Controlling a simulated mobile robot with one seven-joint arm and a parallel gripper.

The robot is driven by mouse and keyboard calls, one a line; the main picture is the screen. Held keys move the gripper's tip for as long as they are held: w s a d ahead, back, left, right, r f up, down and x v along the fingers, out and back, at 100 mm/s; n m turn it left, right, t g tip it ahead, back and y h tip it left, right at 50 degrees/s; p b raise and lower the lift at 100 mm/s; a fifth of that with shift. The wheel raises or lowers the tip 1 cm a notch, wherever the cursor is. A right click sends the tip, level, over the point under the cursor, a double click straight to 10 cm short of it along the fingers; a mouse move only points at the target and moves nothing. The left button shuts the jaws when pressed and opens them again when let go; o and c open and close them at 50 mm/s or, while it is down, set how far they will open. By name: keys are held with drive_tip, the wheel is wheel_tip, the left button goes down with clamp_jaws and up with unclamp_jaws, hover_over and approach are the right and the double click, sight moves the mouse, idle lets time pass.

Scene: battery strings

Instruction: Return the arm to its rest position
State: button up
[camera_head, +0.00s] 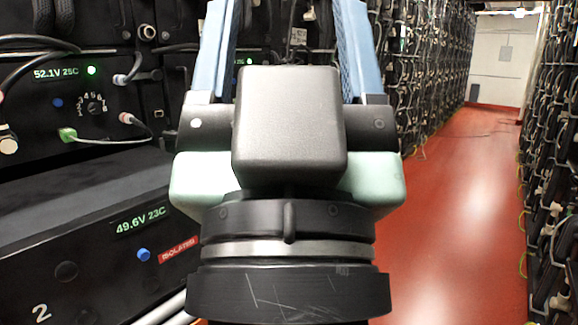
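My gripper (288,12) fills the middle of the head view, pointing up and away from the camera. Its two blue fingers stand wide apart, and I see nothing held between them. The finger ends run up to or past the top edge, so the tips are not fully seen. The wrist and black gripper body hide what lies directly behind them.
At left is a rack with an upper battery unit (30,112) reading 52.1V 25C, cables plugged in. A lower unit (100,200) reads 49.6V 23C beside a red ISOLATED label (178,249). A red floor aisle (465,200) runs clear at right between cabled racks.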

wheel_tip(320, 180, up, 31)
drive_tip(key=p, duration=3.1)
